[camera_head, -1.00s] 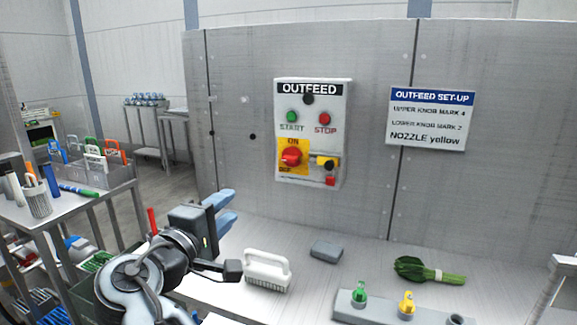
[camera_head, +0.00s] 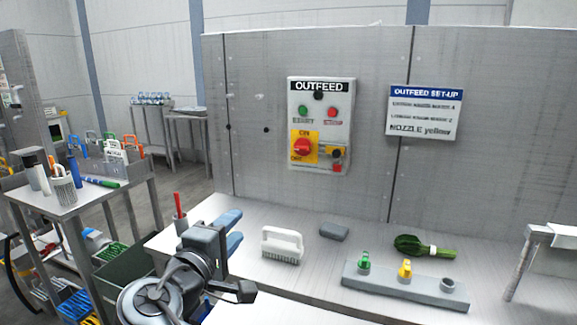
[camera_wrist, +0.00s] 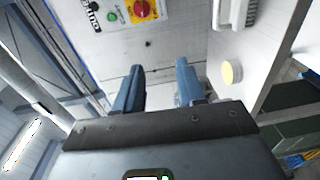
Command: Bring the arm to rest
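My gripper (camera_head: 236,231) is above the left part of the steel counter, left of a white brush. Its two blue fingers are apart with nothing between them. The fingers also show in the wrist view (camera_wrist: 160,82), open and empty, with the grey panel wall beyond them. My arm is folded low at the bottom of the head view, and its lower links are cut off by the frame edge.
An OUTFEED control box (camera_head: 320,125) and a sign (camera_head: 424,113) hang behind. A side table (camera_head: 75,206) stands left.

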